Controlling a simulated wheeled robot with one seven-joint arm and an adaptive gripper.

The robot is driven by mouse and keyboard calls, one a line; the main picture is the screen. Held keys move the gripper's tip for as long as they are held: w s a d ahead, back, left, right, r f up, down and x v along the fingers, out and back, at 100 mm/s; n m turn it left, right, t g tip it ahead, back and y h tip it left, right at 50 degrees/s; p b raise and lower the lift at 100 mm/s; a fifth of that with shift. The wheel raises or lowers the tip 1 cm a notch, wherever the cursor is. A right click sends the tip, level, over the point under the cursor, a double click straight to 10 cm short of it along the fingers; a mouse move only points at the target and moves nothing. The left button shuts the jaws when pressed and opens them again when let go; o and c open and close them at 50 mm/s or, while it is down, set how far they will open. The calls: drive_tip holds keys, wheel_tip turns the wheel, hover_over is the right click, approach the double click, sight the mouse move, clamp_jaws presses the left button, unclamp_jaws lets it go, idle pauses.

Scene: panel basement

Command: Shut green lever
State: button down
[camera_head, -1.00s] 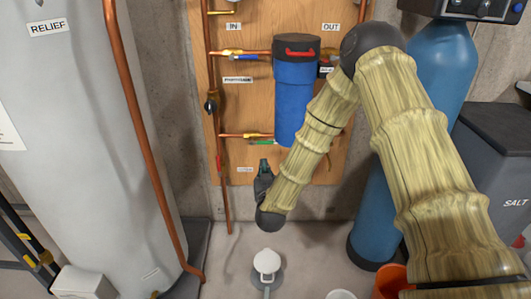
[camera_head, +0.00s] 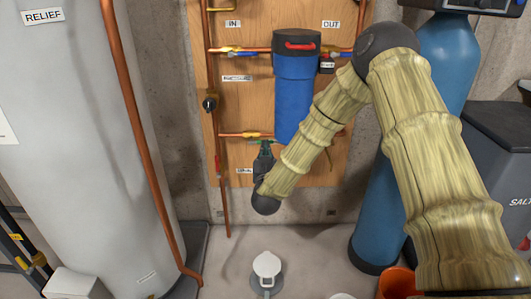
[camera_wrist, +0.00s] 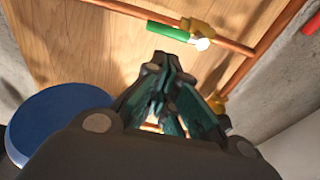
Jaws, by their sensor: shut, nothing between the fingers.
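The green lever (camera_wrist: 168,31) shows in the wrist view, on a brass valve (camera_wrist: 197,29) in a copper pipe. It lies roughly along the pipe, with a pale round end at the valve. My gripper (camera_wrist: 164,62) is shut and empty, its tips just below the lever in the wrist view. I cannot tell whether they touch it. In the head view my gripper (camera_head: 265,145) points up at the low valve (camera_head: 255,134) on the wooden panel. There the tips overlap the green lever (camera_head: 257,141) and partly hide it.
A blue filter housing (camera_head: 296,95) hangs right of the lever, behind my arm. A white tank (camera_head: 80,150) fills the left side.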

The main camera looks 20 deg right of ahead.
drive_tip(key=f+b+x, duration=0.1)
drive_tip(key=x, duration=0.6)
drive_tip(key=shift+r+b, duration=0.3)
drive_tip(key=shift+r, duration=0.15)
